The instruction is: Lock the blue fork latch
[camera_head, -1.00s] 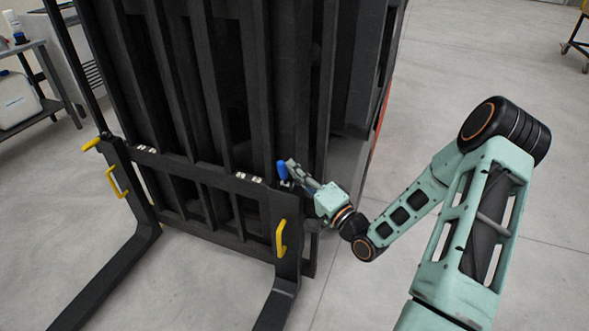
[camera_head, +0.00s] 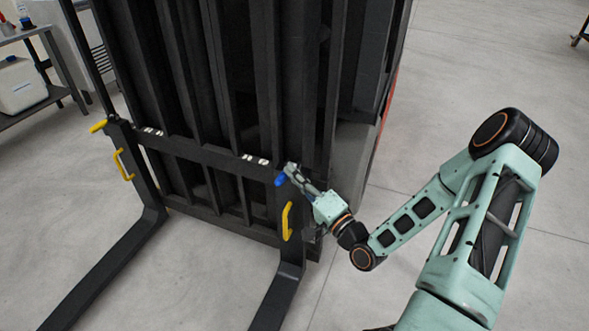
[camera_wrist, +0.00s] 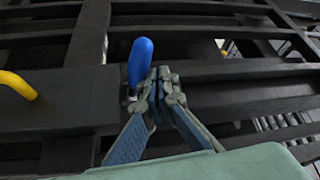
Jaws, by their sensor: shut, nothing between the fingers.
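The blue fork latch (camera_head: 280,180) is a short blue handle at the top of the right fork, on the dark carriage bar. In the head view it leans down and to the left. In the wrist view the blue handle (camera_wrist: 139,60) stands just left of my fingertips. My gripper (camera_head: 292,169) is shut and empty, with its tips right beside the handle on its right. The fingers (camera_wrist: 160,78) look to be touching or nearly touching the handle; I cannot tell which. The latch's base is partly hidden behind the fingers.
The right fork (camera_head: 287,275) has a yellow handle (camera_head: 287,222) below the latch. The left fork (camera_head: 105,262) has a yellow handle (camera_head: 122,165) and a yellow latch (camera_head: 97,126). The dark mast rises behind the carriage. Open floor lies right of the truck.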

